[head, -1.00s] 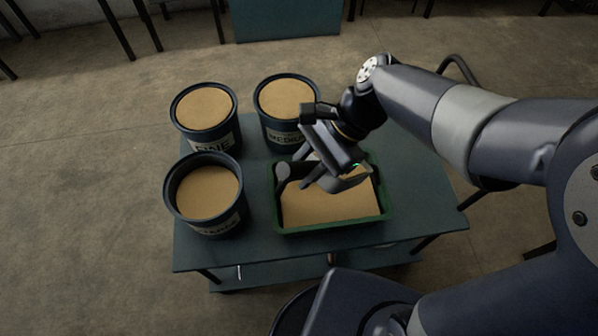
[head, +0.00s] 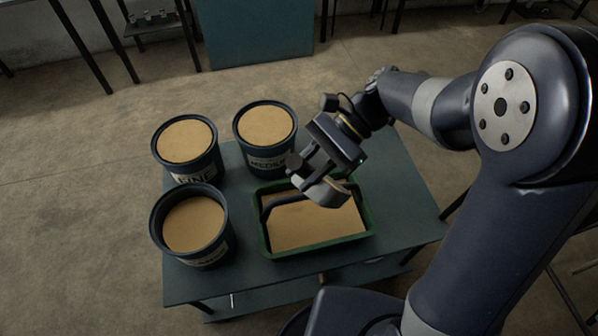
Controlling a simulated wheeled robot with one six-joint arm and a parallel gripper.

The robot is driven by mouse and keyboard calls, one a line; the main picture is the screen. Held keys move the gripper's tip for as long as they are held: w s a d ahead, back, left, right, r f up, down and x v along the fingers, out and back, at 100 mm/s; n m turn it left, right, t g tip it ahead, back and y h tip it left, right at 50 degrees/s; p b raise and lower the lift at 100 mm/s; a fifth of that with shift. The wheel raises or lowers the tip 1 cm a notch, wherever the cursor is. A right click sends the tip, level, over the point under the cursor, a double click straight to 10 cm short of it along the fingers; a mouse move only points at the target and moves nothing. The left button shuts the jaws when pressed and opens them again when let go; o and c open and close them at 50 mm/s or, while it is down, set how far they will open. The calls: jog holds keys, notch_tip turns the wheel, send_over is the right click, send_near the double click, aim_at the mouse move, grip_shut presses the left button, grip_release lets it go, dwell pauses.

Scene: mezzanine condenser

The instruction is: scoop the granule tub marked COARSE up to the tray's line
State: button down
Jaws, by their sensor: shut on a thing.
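The COARSE tub (head: 161,226) is the dark round tub at the front left of the table; its label is dim, and its tan granules lie below the rim. The green tray (head: 318,245) stands to its right with a broad layer of tan granules; I cannot make out its line. My gripper (head: 311,177) is over the tray's back part, tilted down, its jaws shut on what seems to be a scoop. The scoop is mostly hidden by the jaws, and I cannot tell whether it carries granules. A dark curved shape at the tray's back left may be scoop or shadow.
The FINE tub (head: 184,168) and MEDIUM tub (head: 268,159) stand behind, both fuller than the COARSE tub. The teal table (head: 395,205) has bare room right of the tray. A teal cabinet (head: 262,35) and dark table legs stand farther back.

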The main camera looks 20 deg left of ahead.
jog(key=shift+w+d+r+g+y+p, duration=0.25)
jog(key=shift+w+g+p, duration=0.1)
jog(key=shift+w, duration=0.1)
jog(key=shift+w+d+r+g+y+p, duration=0.15)
jog(key=shift+w+d+g+p, duration=0.15)
jog(key=shift+w, duration=0.2)
jog(key=shift+w+d+r+g+y+p, duration=0.15)
jog(key=shift+w+g+y+p, duration=0.1)
jog(key=shift+w+p, duration=0.2)
